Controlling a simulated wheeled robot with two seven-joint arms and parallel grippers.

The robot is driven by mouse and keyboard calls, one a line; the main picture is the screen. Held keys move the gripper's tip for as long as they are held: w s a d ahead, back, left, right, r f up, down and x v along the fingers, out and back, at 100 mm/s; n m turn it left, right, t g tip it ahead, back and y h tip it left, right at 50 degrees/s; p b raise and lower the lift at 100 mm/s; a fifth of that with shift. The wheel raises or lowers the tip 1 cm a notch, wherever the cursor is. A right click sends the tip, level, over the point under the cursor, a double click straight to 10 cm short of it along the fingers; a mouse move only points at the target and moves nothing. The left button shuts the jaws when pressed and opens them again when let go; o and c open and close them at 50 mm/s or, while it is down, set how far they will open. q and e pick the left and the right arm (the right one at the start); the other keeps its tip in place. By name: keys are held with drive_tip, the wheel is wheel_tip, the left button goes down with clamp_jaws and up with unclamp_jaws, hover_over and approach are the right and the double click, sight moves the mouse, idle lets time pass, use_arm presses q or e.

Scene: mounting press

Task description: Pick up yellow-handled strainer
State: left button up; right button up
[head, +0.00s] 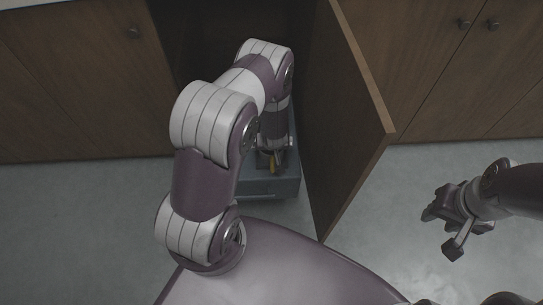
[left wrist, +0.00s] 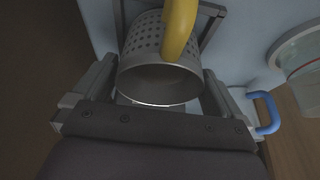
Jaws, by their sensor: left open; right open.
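The strainer is a grey perforated metal cup (left wrist: 150,65) with a thick curved yellow handle (left wrist: 180,28) in the left wrist view. In the head view a small yellow piece, likely its handle (head: 274,164), shows below my left wrist; the cup is hidden there. My left gripper (left wrist: 165,45) is open, with one finger on each side of the cup. I cannot tell whether the fingers touch it. In the head view my left arm reaches into the cabinet and mostly hides this gripper. My right gripper (head: 446,220) is open and empty above the floor at the right.
The strainer is at a blue-grey drawer or bin (head: 258,187) in the open cabinet. The open wooden door (head: 345,110) stands right of my left arm. A blue handle (left wrist: 270,113) and a clear round container (left wrist: 302,58) are near the gripper's right side.

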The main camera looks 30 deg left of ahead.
use_arm(q)
drive_tip(key=c, duration=0.8)
drive_tip(key=shift+r, duration=0.15)
